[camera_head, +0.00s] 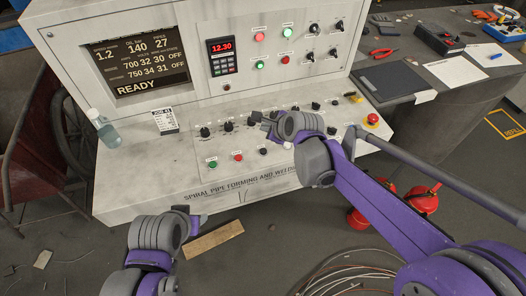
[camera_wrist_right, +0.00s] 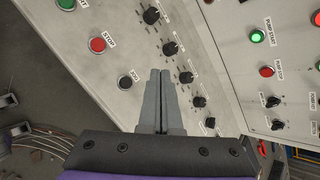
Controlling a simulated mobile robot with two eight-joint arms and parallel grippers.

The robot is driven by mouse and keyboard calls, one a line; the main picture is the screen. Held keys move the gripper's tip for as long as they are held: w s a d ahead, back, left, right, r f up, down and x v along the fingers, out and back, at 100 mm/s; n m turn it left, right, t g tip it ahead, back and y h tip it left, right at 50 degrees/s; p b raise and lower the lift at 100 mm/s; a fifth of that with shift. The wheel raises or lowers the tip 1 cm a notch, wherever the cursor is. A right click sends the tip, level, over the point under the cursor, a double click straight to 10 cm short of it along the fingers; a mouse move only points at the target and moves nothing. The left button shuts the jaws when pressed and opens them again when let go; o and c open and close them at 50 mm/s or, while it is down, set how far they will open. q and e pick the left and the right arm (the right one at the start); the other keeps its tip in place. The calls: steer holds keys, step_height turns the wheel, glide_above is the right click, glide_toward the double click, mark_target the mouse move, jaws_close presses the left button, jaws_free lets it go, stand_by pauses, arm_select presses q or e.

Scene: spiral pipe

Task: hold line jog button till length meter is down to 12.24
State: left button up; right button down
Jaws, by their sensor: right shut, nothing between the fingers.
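The length meter (camera_head: 220,46) is a red digital display that reads 12.30, set in the upright face of the console. A row of green, red and black buttons sits on the sloped lower panel. The black button (camera_wrist_right: 127,79) in the right wrist view has a small label that seems to read JOG; it also shows in the head view (camera_head: 263,151). My right gripper (camera_wrist_right: 160,73) is shut and empty, its fingertips over the panel beside the black button; I cannot see contact. My left gripper (camera_head: 196,213) is low in front of the console, its fingers unclear.
The red stop button (camera_wrist_right: 97,45) and several black knobs (camera_wrist_right: 170,48) lie close around the right fingertips. Red extinguishers (camera_head: 422,200) stand below.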

mark_target(263, 151)
arm_select(q)
steer(key=shift+d, duration=0.1)
arm_select(e)
step_height(263, 151, down, 8)
steer(key=b, duration=0.4)
steer(key=shift+f, duration=0.15)
arm_select(q)
step_height(263, 151, down, 7)
steer(key=s, duration=0.2)
steer(key=shift+s+r+g+b, duration=0.2)
steer(key=shift+g+b, duration=0.1)
steer(key=shift+b, duration=0.15)
arm_select(e)
steer(key=shift+f, duration=0.3)
stand_by(1.0)
arm_select(q)
steer(key=shift+f+b, duration=0.35)
steer(key=shift+f, duration=0.05)
arm_select(e)
steer(key=shift+f, duration=0.4)
arm_select(q)
steer(key=shift+s+f, duration=0.1)
steer(key=shift+f, duration=0.2)
arm_select(e)
steer(key=shift+f, duration=0.4)
stand_by(3.2)
